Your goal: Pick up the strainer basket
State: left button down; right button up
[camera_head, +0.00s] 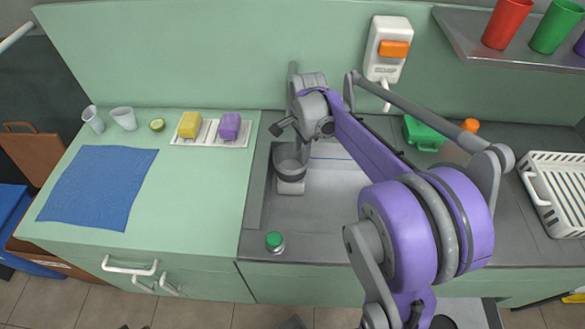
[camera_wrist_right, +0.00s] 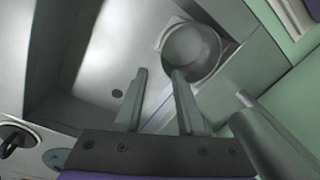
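A grey round vessel (camera_head: 290,172), which looks like the strainer basket, sits upright on a small pale base in the sink area. In the right wrist view the vessel (camera_wrist_right: 190,52) lies just beyond the fingertips, towards the upper right. My right gripper (camera_wrist_right: 160,73) is open, with nothing between its two fingers. My left gripper is not in view.
A green-capped jar (camera_head: 275,242) stands near the counter's front edge. A tray with yellow and purple sponges (camera_head: 229,127) and a blue cloth (camera_head: 98,187) lie to the left. A white rack (camera_head: 560,190) is at the right. A white wall dispenser (camera_head: 388,48) hangs behind.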

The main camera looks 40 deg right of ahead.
send_over(299, 175)
notch_tip(299, 175, down, 5)
jog(key=shift+s+r, duration=0.1)
jog(key=shift+r, duration=0.05)
jog(key=shift+d+f+b, duration=0.1)
jog(key=shift+f+b, duration=0.25)
jog(key=shift+f, duration=2.85)
grip_shut()
